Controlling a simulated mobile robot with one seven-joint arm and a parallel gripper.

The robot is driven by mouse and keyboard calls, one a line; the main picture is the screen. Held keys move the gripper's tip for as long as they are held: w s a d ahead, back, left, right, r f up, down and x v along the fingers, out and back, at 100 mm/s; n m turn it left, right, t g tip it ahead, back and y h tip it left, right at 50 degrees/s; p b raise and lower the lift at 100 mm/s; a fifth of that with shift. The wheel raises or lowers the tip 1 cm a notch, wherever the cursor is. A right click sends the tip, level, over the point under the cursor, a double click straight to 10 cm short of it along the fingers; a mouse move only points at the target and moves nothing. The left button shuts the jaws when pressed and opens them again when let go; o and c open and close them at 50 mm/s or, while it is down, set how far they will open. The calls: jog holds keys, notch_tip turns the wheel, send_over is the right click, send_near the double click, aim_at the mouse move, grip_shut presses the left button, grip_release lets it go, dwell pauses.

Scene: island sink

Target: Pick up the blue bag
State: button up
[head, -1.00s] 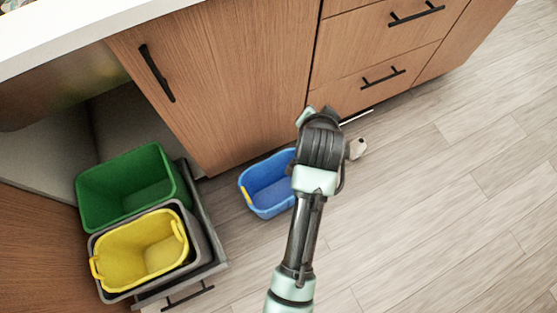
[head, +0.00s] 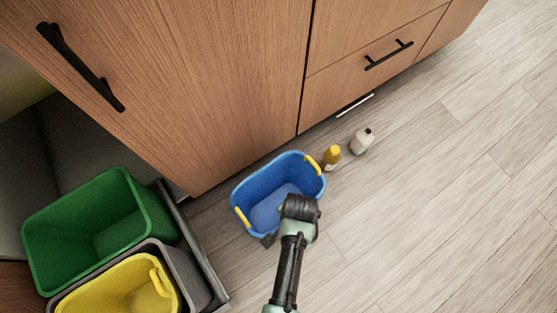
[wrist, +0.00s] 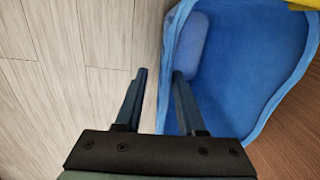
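The blue bag (head: 262,185) is an open, bucket-like container with yellow handles, upright on the floor in front of the cabinet. In the wrist view its blue wall and hollow inside (wrist: 235,75) fill the right side. My gripper (wrist: 160,72) is open, with its fingers apart. In that view the left finger is over the floor outside the bag and the right finger is over its inside, with the near rim between them. I cannot tell whether either finger touches the wall. In the head view my wrist covers part of the bag's near side.
A yellow bottle (head: 331,157) and a white bottle (head: 362,140) stand right of the bag. A pulled-out drawer at left holds a green bin (head: 48,232) and a yellow bin (head: 120,290). The cabinet front (head: 200,90) rises behind. The floor at right is clear.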

jog(key=shift+w+a+f+b, duration=0.1)
jog(key=shift+w+f+b, duration=0.1)
jog(key=shift+f+b, duration=0.7)
jog(key=shift+w+d+f+b, duration=0.1)
jog(key=shift+w+f+b, duration=0.1)
jog(key=shift+f+b, duration=0.65)
jog(key=shift+w+a+f+b, duration=0.15)
jog(key=shift+f+b, duration=0.45)
jog(key=shift+f, duration=0.6)
grip_shut()
